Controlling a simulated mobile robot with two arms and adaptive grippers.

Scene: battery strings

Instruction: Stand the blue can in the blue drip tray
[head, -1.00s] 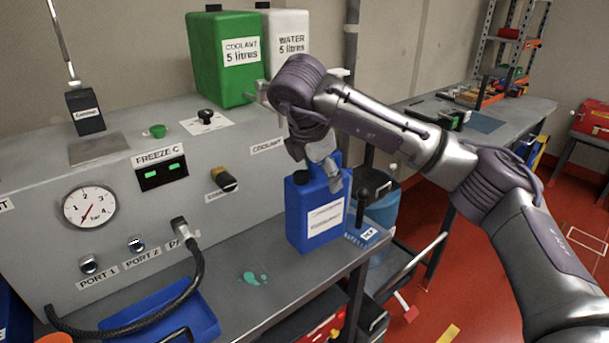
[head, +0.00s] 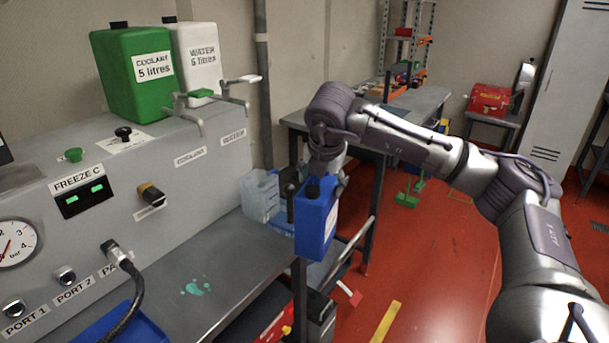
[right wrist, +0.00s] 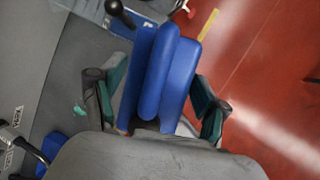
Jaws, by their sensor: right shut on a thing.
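The blue can (head: 316,222) hangs upright in my right gripper (head: 330,172), past the front edge of the bench and over the red floor. In the right wrist view the can (right wrist: 175,70) lies between the two teal-padded fingers of my right gripper (right wrist: 158,105), which is shut on its top part. A blue tray (head: 140,322) lies on the bench at the lower left, with a black hose over it. A second flat blue thing (head: 283,224) lies behind the can, partly hidden; I cannot tell if it is a tray. My left gripper is not in view.
A clear jug (head: 260,195) stands at the bench's far end. A teal spill (head: 196,287) marks the bench top (head: 225,262), which is otherwise mostly clear. The green coolant container (head: 133,78) and taps stand above. Red floor (head: 440,270) is open at right.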

